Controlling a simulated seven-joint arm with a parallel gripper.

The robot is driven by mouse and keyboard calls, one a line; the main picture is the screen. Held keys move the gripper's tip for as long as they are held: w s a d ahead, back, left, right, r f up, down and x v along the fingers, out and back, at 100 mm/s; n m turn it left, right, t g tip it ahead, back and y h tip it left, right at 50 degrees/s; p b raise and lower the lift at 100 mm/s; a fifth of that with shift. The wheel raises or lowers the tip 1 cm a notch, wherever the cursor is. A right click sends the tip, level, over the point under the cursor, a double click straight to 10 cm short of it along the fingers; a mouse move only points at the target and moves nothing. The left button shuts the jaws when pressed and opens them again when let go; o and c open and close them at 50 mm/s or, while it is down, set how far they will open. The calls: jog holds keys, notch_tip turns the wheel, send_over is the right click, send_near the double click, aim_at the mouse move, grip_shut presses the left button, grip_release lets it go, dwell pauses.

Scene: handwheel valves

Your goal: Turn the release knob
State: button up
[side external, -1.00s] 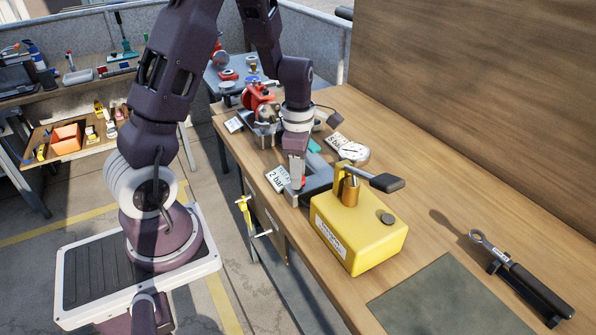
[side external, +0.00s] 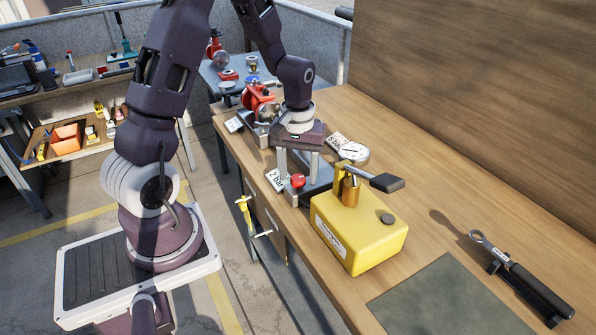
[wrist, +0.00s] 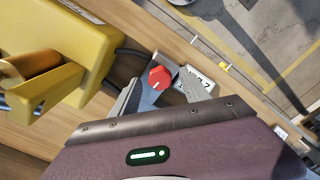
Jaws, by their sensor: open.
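A red knob (side external: 298,181), which I take to be the release knob, sits on a dark grey fitting beside the yellow pump box (side external: 358,232). It also shows in the wrist view as a faceted red knob (wrist: 160,77) with a small white mark. My gripper (side external: 298,177) points down at it with its fingers spread, one on each side. In the wrist view the open fingers (wrist: 164,80) flank the knob, with gaps visible. I cannot tell how far the fingertips reach down beside it.
The pump box has a brass cylinder (side external: 351,190) and a black-ended lever (side external: 386,182). A torque wrench (side external: 520,278) rests on the right. A grey mat (side external: 445,300) lies clear.

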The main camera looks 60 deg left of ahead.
jog(key=shift+r, duration=3)
jog(key=shift+r, duration=0.35)
jog(key=s+d+r+m+t, duration=0.15)
jog(key=d+r, duration=0.25)
jog(key=r, duration=0.6)
jog(key=s+d+r+m+t, duration=0.4)
jog(key=s+d+m, duration=0.4)
jog(key=s, duration=0.6)
jog(key=shift+s+d+r, duration=0.15)
jog(key=shift+s+d, duration=0.2)
jog(key=shift+d, duration=0.5)
